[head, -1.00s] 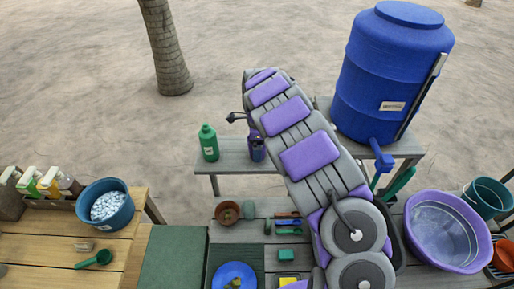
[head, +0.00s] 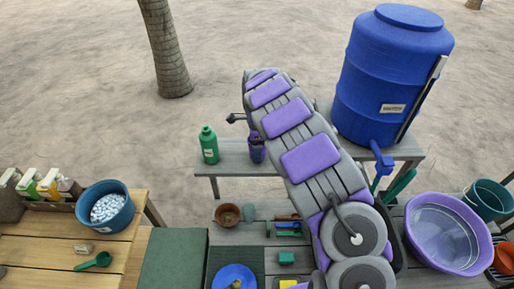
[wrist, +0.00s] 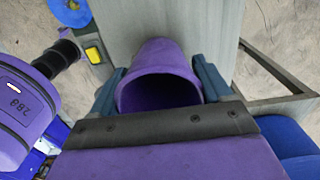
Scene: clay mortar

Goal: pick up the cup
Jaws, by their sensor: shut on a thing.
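The purple cup (wrist: 160,62) fills the middle of the wrist view, with its open, dark mouth toward the camera. My gripper (wrist: 161,84) has one blue-grey finger on each side of the cup and is shut on it. In the head view the cup (head: 257,153) shows at the grey bench (head: 232,157), left of my arm and partly hidden by it. I cannot tell whether its base touches the bench top.
A green bottle (head: 209,145) stands on the bench left of the cup. A large blue barrel (head: 385,75) with a tap stands to the right. Nearer are a purple basin (head: 408,225), a blue bowl of white pieces (head: 126,218) and a brown bowl (head: 227,214).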

